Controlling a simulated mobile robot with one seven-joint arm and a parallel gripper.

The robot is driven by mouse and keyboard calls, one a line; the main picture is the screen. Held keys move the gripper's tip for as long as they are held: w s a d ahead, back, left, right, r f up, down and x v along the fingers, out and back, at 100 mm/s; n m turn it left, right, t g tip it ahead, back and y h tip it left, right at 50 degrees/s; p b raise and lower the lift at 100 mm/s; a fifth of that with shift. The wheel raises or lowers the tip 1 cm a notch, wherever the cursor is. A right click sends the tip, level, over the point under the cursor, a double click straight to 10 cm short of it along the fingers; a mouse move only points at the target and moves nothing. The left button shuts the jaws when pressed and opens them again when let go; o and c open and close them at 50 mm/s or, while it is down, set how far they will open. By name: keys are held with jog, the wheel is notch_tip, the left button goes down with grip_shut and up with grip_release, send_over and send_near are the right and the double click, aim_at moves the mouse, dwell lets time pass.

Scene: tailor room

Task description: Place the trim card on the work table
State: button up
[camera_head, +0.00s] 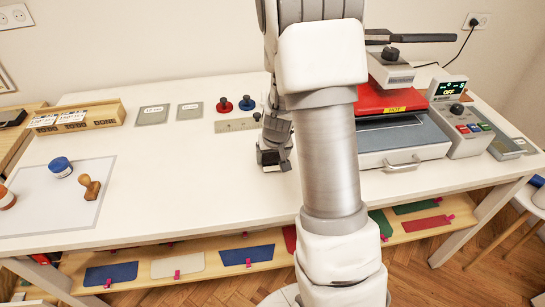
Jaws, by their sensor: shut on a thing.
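My gripper (273,155) points down over the middle of the white work table (200,195), just left of my arm's lower links. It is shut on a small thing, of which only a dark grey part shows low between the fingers. I cannot tell whether it is a card or whether it touches the table. Coloured cards with pink tabs lie on the shelf under the table, among them a blue one (246,255), a pale one (178,265) and a red one (425,224). Which card is the trim card does not show.
A red-topped press (390,98) and its control box (458,118) stand to the right. Red (223,105) and blue (247,103) knobs sit behind my gripper. Grey plates (152,115), a wooden card box (75,118) and a stamp mat (45,215) are left. The front middle is clear.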

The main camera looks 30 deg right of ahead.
jog(key=shift+f, duration=0.25)
jog(key=o, duration=1.2)
jog(key=shift+r, duration=0.1)
jog(key=shift+c, duration=0.2)
jog(key=shift+r, duration=0.1)
jog(key=shift+r, duration=0.25)
jog(key=a+p+v, duration=0.3)
jog(key=v, duration=1.4)
jog(key=s+a+r+n, duration=0.1)
jog(key=s+a+r, duration=0.2)
jog(key=s, duration=0.2)
jog(key=s+a+r+n+t, duration=0.1)
jog(key=s+a+r, duration=0.2)
jog(key=s, duration=0.3)
jog(key=s+a+r+n+y, duration=0.1)
jog(key=s+a+r, duration=0.2)
jog(key=s+r, duration=0.2)
jog(key=shift+s, duration=0.7)
